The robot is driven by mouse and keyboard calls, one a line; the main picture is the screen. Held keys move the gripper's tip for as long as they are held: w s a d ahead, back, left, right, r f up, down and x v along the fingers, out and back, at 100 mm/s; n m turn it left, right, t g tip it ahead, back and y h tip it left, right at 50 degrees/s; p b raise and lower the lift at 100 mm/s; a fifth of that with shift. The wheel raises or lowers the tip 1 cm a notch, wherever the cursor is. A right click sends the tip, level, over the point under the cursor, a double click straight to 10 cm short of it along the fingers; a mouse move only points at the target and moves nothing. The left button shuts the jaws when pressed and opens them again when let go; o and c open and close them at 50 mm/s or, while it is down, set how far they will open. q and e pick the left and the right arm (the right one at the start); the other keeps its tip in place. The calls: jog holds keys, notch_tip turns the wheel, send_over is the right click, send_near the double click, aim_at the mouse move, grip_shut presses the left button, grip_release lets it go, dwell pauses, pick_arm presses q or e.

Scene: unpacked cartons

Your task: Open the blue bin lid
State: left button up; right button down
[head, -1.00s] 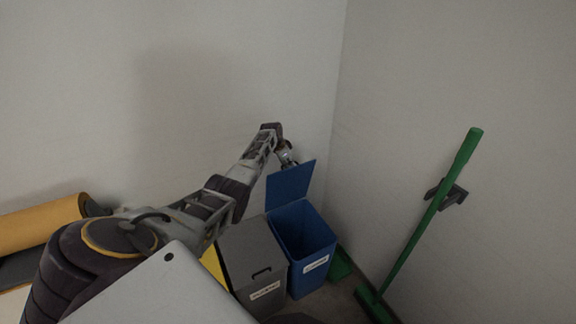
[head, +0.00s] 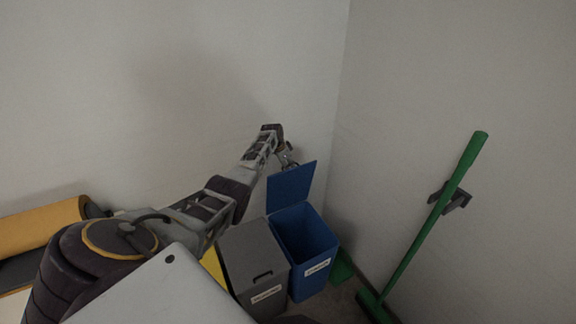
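The blue bin (head: 307,244) stands in the corner with a white label on its front. Its blue lid (head: 291,186) is raised and stands up at the back, and the inside of the bin shows. My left arm reaches in from the left. My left gripper (head: 288,158) is at the top edge of the lid, partly behind it, so its fingers are too small and hidden to read. I cannot tell if it touches the lid. My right gripper is not in view.
A grey bin (head: 253,258) with a shut lid stands left of the blue one, with a yellow bin (head: 213,265) partly hidden beyond it. A green broom (head: 425,228) leans at the right wall by a dark holder (head: 451,200). A yellow roll (head: 40,226) lies at left.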

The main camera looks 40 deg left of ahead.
pick_arm(q)
jog(key=shift+r, duration=0.1)
jog(key=shift+r, duration=0.1)
jog(key=v, duration=1.1)
jog(key=shift+s+r, duration=0.15)
jog(key=shift+r, duration=0.15)
dwell(0.4)
dwell(0.6)
